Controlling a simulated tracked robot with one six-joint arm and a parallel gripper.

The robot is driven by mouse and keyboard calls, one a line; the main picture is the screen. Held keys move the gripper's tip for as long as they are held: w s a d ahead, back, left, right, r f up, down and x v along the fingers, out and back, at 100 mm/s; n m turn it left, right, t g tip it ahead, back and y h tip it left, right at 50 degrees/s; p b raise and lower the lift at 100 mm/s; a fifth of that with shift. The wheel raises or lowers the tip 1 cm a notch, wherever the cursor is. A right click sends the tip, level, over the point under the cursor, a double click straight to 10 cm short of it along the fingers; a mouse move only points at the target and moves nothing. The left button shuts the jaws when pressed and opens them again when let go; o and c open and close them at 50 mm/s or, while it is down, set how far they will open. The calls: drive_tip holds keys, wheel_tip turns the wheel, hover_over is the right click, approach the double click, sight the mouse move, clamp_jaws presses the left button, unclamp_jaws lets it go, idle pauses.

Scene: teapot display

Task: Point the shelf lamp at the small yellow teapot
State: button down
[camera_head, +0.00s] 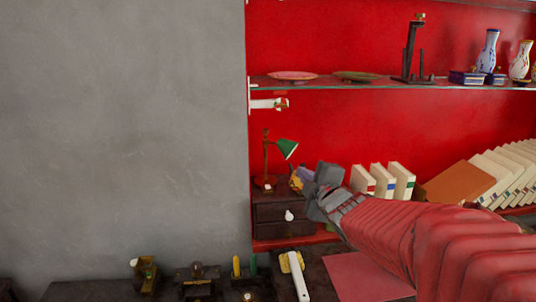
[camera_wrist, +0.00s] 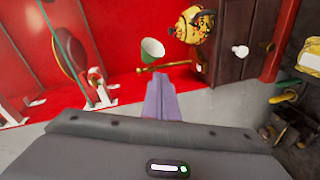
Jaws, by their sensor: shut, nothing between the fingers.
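The shelf lamp (camera_head: 287,148) has a green shade on a thin brown stand, atop a small dark drawer cabinet (camera_head: 284,212). Its shade tips down to the right in the head view. In the wrist view the shade (camera_wrist: 152,50) shows its pale opening, with a brass-coloured rod (camera_wrist: 180,65) close by. The small yellow teapot (camera_head: 296,182) is partly hidden by my gripper (camera_head: 309,174); in the wrist view the patterned yellow teapot (camera_wrist: 195,24) lies right of the shade. My gripper's purple fingers (camera_wrist: 161,85) are shut and empty, their tips close to the shade; I cannot tell whether they touch.
Upright books (camera_head: 384,182) and a leaning brown book (camera_head: 464,180) stand right of the gripper. A glass shelf (camera_head: 330,84) with plates and vases is above. Several small items, including a white-handled tool (camera_head: 296,275), lie on the dark surface below.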

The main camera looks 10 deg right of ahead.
sight(279, 144)
drive_tip(key=w+a+n+y, duration=0.1)
drive_tip(key=n, duration=0.1)
drive_tip(key=w+a+n+y, duration=0.2)
drive_tip(key=n+y, duration=0.1)
drive_tip(key=shift+w+f+n+t, duration=0.1)
drive_tip(key=shift+w+n+t, duration=0.05)
drive_tip(key=shift+n+t, duration=0.15)
drive_tip(key=w, duration=1.1)
drive_tip(key=shift+w, duration=0.35)
drive_tip(key=shift+d+f, duration=0.1)
